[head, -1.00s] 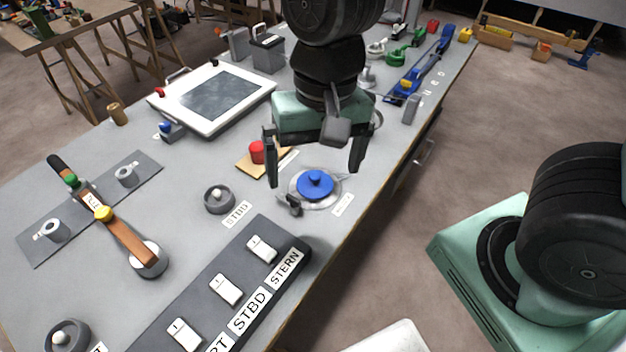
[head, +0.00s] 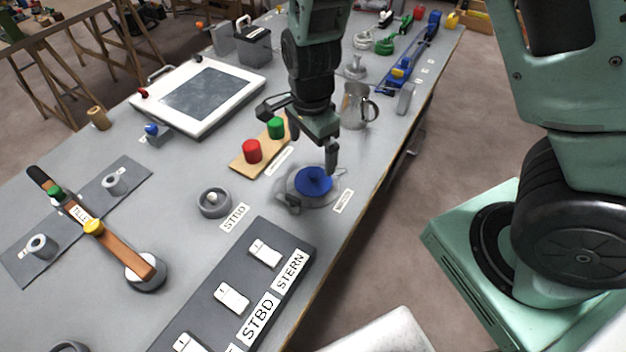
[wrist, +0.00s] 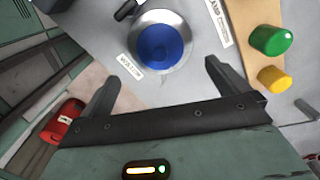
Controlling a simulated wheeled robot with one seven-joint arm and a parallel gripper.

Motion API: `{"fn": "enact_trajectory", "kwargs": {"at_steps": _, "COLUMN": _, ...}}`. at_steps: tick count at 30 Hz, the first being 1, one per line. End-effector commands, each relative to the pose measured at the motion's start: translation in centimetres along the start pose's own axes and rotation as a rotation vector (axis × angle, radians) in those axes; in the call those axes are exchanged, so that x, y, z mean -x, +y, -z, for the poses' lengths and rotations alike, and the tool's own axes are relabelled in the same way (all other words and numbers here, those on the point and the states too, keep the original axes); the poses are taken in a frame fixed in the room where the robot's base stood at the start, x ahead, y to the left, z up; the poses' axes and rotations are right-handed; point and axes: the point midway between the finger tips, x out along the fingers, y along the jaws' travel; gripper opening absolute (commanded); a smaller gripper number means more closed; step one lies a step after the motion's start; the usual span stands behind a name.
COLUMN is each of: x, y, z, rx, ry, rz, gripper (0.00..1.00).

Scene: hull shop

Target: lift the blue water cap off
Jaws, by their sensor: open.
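The blue water cap (head: 313,182) is a round disc with a small knob, seated on a grey round fitting (head: 288,199) near the bench's right edge. In the wrist view the blue cap (wrist: 160,46) lies just beyond the fingertips, roughly centred between them, with its WATER label (wrist: 130,72) beside it. My gripper (head: 327,158) is open and empty, above and slightly behind the cap in the head view. One finger shows clearly there; the other is mostly hidden. Both spread fingers of my gripper (wrist: 162,72) show in the wrist view. No contact with the cap is visible.
A wooden board (head: 242,165) with red (head: 252,151) and green (head: 276,127) knobs stands left of the gripper. A metal jug (head: 355,105) is behind right. A switch panel (head: 215,275) and a STBD fitting (head: 214,203) lie in front and left.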

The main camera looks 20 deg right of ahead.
Motion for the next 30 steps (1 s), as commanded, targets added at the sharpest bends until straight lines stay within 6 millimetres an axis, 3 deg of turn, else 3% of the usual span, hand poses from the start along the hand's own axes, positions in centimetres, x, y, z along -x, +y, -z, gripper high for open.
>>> {"fn": "enact_trajectory", "kwargs": {"at_steps": 3, "x": -2.2, "y": 0.1, "z": 0.1, "rx": -0.001, "ry": 0.000, "rz": -0.003, "gripper": 1.00}}
{"fn": "enact_trajectory", "kwargs": {"at_steps": 11, "x": -4.1, "y": 0.0, "z": 0.1, "rx": 0.000, "ry": -0.001, "rz": 0.000, "gripper": 1.00}}
{"fn": "enact_trajectory", "kwargs": {"at_steps": 21, "x": -8.4, "y": 0.1, "z": 0.4, "rx": 0.001, "ry": -0.001, "rz": -0.002, "gripper": 1.00}}
{"fn": "enact_trajectory", "kwargs": {"at_steps": 30, "x": -8.9, "y": 0.0, "z": 0.4, "rx": 0.002, "ry": -0.001, "rz": 0.001, "gripper": 1.00}}
